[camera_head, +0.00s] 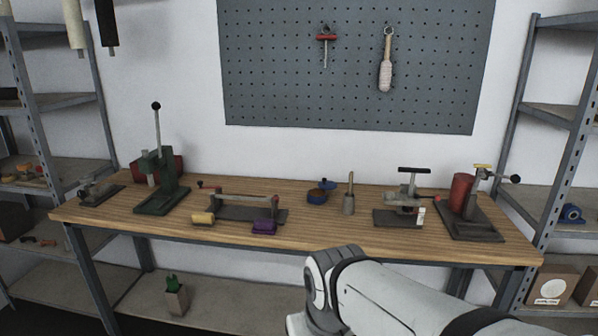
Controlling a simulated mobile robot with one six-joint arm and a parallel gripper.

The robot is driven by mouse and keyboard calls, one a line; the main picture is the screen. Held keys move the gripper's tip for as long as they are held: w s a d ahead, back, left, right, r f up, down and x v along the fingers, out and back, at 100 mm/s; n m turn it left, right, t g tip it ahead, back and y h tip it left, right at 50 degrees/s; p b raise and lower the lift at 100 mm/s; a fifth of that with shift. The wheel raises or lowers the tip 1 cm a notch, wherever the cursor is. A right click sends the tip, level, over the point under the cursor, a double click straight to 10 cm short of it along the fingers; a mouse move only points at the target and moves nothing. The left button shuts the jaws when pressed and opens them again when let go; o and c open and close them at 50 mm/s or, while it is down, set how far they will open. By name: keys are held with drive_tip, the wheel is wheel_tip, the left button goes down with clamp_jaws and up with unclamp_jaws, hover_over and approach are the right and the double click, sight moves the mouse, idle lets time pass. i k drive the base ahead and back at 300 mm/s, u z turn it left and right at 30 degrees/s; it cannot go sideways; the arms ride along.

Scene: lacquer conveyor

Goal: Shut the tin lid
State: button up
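A small round blue tin (317,196) stands on the workbench (290,185), a little right of its middle. A blue piece that looks like its lid (328,183) shows above and behind it; the lid's exact angle is too small to tell. My arm rises at the lower right, in front of the bench. My gripper is not in view.
A grey upright tool (349,194) stands just right of the tin. Left are a purple block (265,227), a yellow roll (203,218) and a green lever press (160,180). Right are a small clamp press (402,212) and a red cylinder (461,193) on a stand.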

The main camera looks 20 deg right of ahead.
sight(326, 185)
drive_tip(key=z, duration=0.7)
drive_tip(key=i, duration=1.8)
drive_tip(key=u, duration=0.5)
drive_tip(key=k, duration=0.9)
drive_tip(key=u, duration=0.2)
drive_tip(key=i, duration=0.9)
drive_tip(key=z, duration=0.1)
